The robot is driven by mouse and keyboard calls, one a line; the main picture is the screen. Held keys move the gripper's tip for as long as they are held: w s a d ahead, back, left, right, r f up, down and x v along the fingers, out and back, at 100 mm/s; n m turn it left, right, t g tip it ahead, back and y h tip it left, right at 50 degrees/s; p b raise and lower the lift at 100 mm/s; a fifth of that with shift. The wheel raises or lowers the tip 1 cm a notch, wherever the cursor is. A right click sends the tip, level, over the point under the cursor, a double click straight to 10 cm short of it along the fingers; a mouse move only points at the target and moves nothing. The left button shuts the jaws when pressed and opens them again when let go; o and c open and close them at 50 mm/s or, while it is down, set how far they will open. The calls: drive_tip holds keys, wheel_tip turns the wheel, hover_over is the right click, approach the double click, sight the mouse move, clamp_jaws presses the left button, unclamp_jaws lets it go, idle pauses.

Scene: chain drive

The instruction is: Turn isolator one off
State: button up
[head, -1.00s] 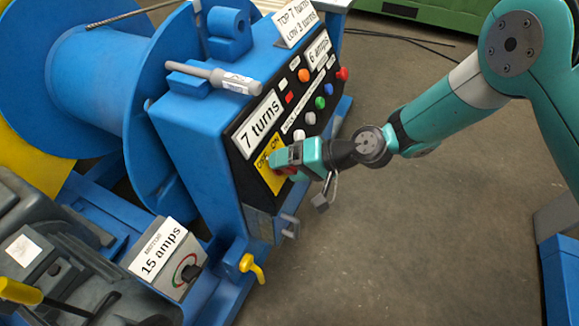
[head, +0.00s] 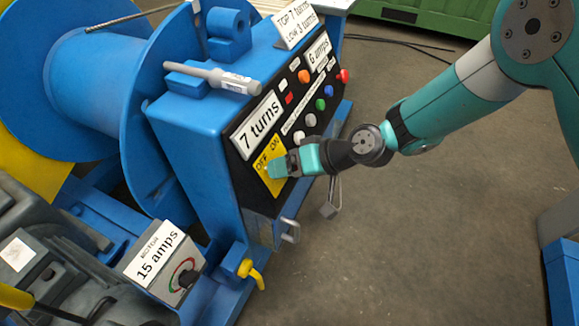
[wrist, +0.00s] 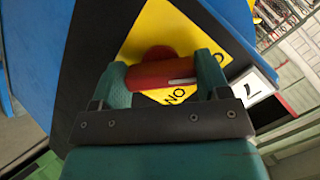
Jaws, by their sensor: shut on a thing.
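The isolator is a red rotary handle (wrist: 160,76) with a pale line along it, on a yellow plate (head: 268,178) marked OFF and ON. The plate sits on the black sloping face of the blue cabinet. My gripper (wrist: 162,78) is shut on the red handle, with one teal finger on each side of it in the wrist view. In the head view my gripper (head: 279,168) covers the handle. Part of the OFF/ON lettering is hidden, and the handle's exact setting is hard to tell.
A motor box (head: 150,265) marked "15 amps" and a yellow hook (head: 253,272) are below.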

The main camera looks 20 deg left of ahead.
drive_tip(key=o, duration=0.9)
drive_tip(key=shift+o, duration=0.2)
drive_tip(key=v, duration=1.7)
drive_tip(key=shift+d+r+p, duration=0.15)
drive_tip(key=shift+r+p, duration=0.05)
drive_tip(key=shift+p, duration=0.1)
